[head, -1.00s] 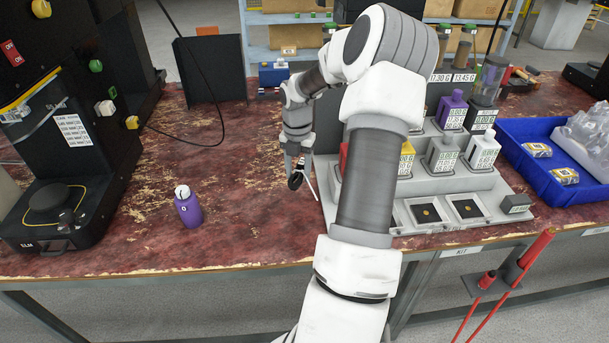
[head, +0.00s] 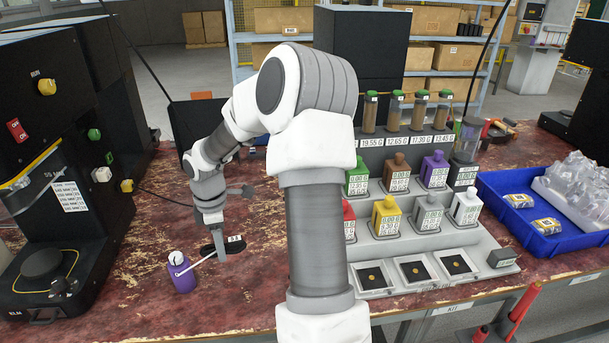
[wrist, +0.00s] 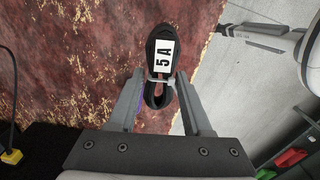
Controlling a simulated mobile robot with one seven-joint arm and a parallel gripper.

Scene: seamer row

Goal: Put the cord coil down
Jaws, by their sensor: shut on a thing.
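The cord coil is a black loop with a white "5A" label and a pale tie; it shows end-on between the fingers in the wrist view (wrist: 162,88). My gripper (wrist: 160,103) is shut on it. In the head view my gripper (head: 218,252) points down over the bench, with the dark coil (head: 208,249) and its label at the fingers. The coil appears to be above the worn red bench top (head: 240,300); its exact height is unclear. A purple bottle (head: 182,275) with a white top stands just left of my gripper.
A black machine (head: 50,230) stands at the left. At the right are a grey stepped rack (head: 490,240) with coloured bottles, small trays at its front, and a blue crate (head: 485,185) of packets. Bare bench lies in front of my gripper.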

